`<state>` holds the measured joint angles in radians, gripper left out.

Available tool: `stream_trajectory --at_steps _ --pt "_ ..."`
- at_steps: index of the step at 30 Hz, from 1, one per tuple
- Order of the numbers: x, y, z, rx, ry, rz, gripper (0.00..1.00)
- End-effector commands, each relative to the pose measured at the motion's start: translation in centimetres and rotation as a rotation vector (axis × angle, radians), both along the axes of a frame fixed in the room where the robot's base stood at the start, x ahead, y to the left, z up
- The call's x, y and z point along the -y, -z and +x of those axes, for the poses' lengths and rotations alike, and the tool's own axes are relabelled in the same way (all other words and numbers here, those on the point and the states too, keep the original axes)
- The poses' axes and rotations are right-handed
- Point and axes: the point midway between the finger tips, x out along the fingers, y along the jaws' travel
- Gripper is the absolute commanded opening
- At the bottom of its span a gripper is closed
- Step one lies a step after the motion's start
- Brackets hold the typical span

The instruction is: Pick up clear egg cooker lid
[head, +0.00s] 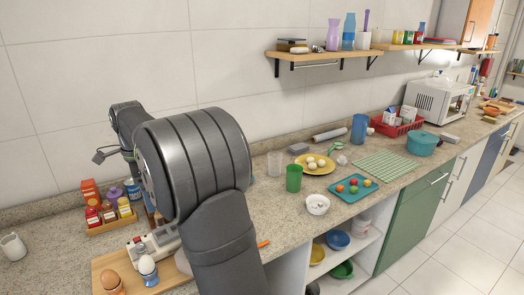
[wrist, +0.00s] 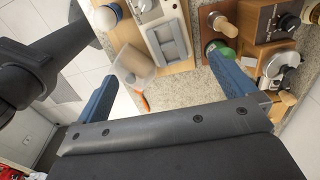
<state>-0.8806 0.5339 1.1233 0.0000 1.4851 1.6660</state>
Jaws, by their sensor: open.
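A clear, see-through boxy piece (wrist: 132,66), which looks like the egg cooker lid, sits by the edge of a wooden board in the wrist view. I cannot pick it out in the head view, where my arm covers part of the counter. My gripper (wrist: 162,70) is open, its blue fingers wide apart, with nothing visibly held between them. The clear piece shows between the fingers, nearer the left one. A white and grey appliance (wrist: 166,38) lies just beyond it on the board; it also shows in the head view (head: 157,242).
Eggs in cups, one with a blue cup (head: 148,270), stand on the wooden board (head: 175,275). An orange-handled item (wrist: 145,102) lies near the clear piece. A bottle crate (head: 110,222) stands behind the board. A green cup (head: 294,178) and a yellow plate (head: 329,169) are farther right.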

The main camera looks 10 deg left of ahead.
Motion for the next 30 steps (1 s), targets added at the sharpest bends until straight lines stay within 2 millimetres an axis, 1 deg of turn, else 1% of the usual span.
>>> stream_trajectory --at_steps 1,4,5,14,17,20,24,27,30 --pt "0.0 0.0 0.0 0.000 0.000 0.000 1.00" --pt "0.0 0.0 0.0 0.000 0.000 0.000 0.80" --pt "0.0 0.0 0.0 0.000 0.000 0.000 0.79" --pt "0.3 0.0 -0.2 0.011 -0.015 -0.003 0.79" --pt "1.5 0.2 -1.2 0.052 -0.075 -0.018 0.79" --pt "3.7 0.6 -2.5 0.124 -0.185 -0.048 0.79" --pt "7.3 1.6 -4.6 0.231 -0.375 -0.102 0.79" --pt "9.3 2.2 -5.8 0.292 -0.497 -0.136 0.79" --pt "10.8 2.7 -6.6 0.333 -0.585 -0.160 0.79"
